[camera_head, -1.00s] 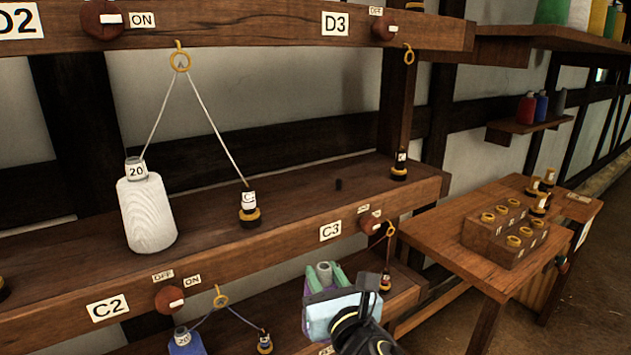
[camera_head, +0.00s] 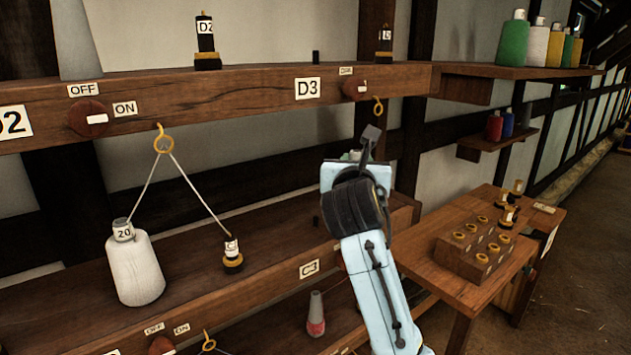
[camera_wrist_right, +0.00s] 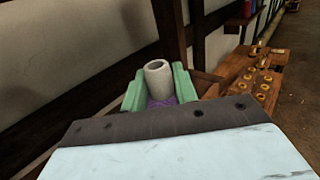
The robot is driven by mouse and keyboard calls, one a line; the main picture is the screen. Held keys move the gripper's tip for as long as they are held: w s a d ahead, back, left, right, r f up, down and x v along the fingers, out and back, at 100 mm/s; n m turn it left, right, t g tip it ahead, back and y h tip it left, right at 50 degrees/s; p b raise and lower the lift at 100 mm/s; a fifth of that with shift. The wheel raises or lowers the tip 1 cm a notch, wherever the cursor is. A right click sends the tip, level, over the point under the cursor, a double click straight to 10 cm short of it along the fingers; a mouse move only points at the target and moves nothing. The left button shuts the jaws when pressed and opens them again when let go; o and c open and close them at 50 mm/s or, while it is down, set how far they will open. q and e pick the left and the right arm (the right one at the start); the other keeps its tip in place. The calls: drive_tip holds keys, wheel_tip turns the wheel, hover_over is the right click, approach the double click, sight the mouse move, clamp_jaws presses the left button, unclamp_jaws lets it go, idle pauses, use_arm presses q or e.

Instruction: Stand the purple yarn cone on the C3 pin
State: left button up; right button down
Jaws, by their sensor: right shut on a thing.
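The purple yarn cone (camera_wrist_right: 162,102) is between the green fingers of my right gripper (camera_wrist_right: 158,88) in the right wrist view. Its grey top stands up between them, and only a little purple yarn shows. In the head view my right gripper (camera_head: 355,157) is raised above the C shelf, and my wrist hides most of the cone. The C3 pin (camera_head: 316,222) is a short dark bare peg on the C shelf, left of and below the gripper. The C3 label (camera_head: 309,268) is on the shelf's front edge. My left gripper is out of view.
A white cone (camera_head: 134,268) and a black-and-gold bobbin (camera_head: 233,258) stand left on the C shelf, with thread running up to a ring (camera_head: 163,144). The D beam (camera_head: 230,95) crosses above. A red-and-grey cone (camera_head: 316,315) is below. A side table (camera_head: 450,285) holds a wooden block (camera_head: 468,262).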

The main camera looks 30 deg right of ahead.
drive_tip(key=w+a+p, duration=0.1)
drive_tip(key=w, duration=1.2)
wheel_tip(320, 180, down, 7)
drive_tip(key=c, duration=1.1)
unclamp_jaws()
drive_tip(key=shift+f, duration=0.15)
drive_tip(key=v, duration=1.2)
drive_tip(key=shift+r+b, duration=0.2)
drive_tip(key=shift+b, duration=0.1)
